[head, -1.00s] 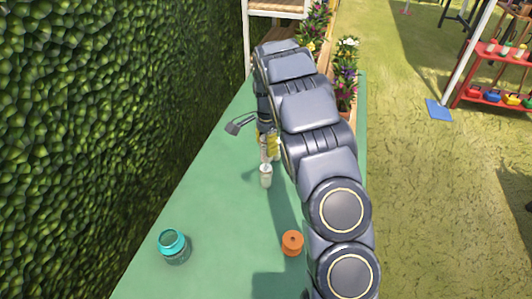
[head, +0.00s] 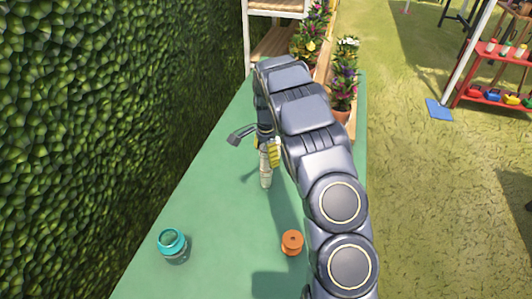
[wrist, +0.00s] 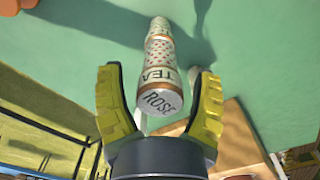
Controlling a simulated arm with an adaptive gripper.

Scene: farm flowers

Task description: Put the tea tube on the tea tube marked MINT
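A pale tea tube with a patterned side, marked TEA on its side and ROSE on its end (wrist: 160,103), stands in line with a second pale tube (wrist: 158,27) beneath it. In the head view they form one upright column (head: 266,175) on the green table. The join is hard to make out, and no MINT marking is readable. My gripper (wrist: 162,82) has its yellow fingers on both sides of the ROSE tube, with small gaps showing, so it is open. In the head view my gripper (head: 269,153) is at the column's upper part.
A teal-rimmed jar (head: 173,246) and an orange spool-like piece (head: 292,242) stand on the green table (head: 225,215) nearer the camera. A hedge wall (head: 90,120) borders the left side. Potted flowers (head: 343,85) stand at the far right end. The table left of the column is clear.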

